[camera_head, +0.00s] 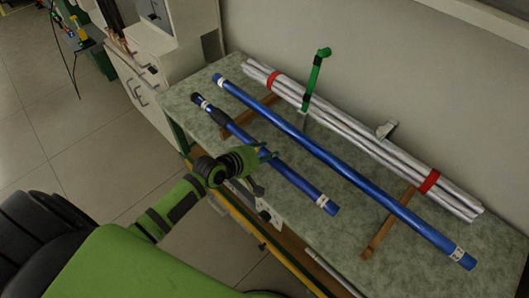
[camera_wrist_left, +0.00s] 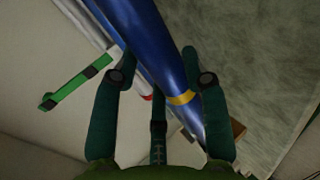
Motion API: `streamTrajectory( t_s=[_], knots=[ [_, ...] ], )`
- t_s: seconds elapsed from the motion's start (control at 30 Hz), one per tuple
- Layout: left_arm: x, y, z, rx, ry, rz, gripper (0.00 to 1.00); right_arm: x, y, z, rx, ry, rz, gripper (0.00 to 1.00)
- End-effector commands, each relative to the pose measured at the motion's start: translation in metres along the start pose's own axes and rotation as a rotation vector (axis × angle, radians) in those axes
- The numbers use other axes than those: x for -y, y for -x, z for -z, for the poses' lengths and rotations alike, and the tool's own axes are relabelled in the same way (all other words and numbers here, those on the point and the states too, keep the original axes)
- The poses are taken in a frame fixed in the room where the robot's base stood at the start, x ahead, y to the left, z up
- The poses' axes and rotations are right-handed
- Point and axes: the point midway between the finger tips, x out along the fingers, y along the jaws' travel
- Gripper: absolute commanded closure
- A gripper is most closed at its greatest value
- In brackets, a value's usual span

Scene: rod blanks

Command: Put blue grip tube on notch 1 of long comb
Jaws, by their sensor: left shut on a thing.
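The blue grip tube (camera_head: 247,140), with a black grip section and white-banded ends, slants over the front of the table. My left gripper (camera_head: 268,155) is shut around its middle. Two brown wooden bars (camera_head: 389,224) (camera_head: 260,109) lie under a longer blue tube (camera_head: 325,155). I cannot make out their notches or tell which is the long comb. My right gripper is not in view.
Silver tubes (camera_head: 355,140) bound with red straps lie along the wall at the back. A green upright (camera_head: 314,82) stands beside them. The speckled table top (camera_head: 335,235) is bare at front right. A white cabinet (camera_head: 180,55) stands at the left end.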

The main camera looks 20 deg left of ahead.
Motion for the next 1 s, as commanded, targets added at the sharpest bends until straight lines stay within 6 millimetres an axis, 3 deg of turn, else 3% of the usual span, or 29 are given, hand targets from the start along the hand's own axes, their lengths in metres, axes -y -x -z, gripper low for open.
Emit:
streamTrajectory(
  t_s=[0.27,0.3,0.33,0.77,0.87,1.0],
  knots=[
    [0.007,-0.004,-0.002,0.004,0.007,0.005,0.91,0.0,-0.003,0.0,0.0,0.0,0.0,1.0],
    [0.008,-0.004,-0.002,0.004,0.009,0.008,0.43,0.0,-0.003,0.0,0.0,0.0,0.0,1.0],
    [0.009,-0.004,-0.002,0.004,0.009,0.008,0.32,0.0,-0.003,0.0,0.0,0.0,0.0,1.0],
    [0.001,0.0,-0.001,0.002,0.003,0.003,0.32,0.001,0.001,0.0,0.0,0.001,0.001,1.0],
    [-0.005,0.008,0.0,0.001,0.002,0.004,0.32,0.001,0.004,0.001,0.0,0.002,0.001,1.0],
    [-0.003,0.035,-0.001,0.002,0.002,0.005,0.32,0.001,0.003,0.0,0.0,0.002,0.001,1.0]
  ],
)
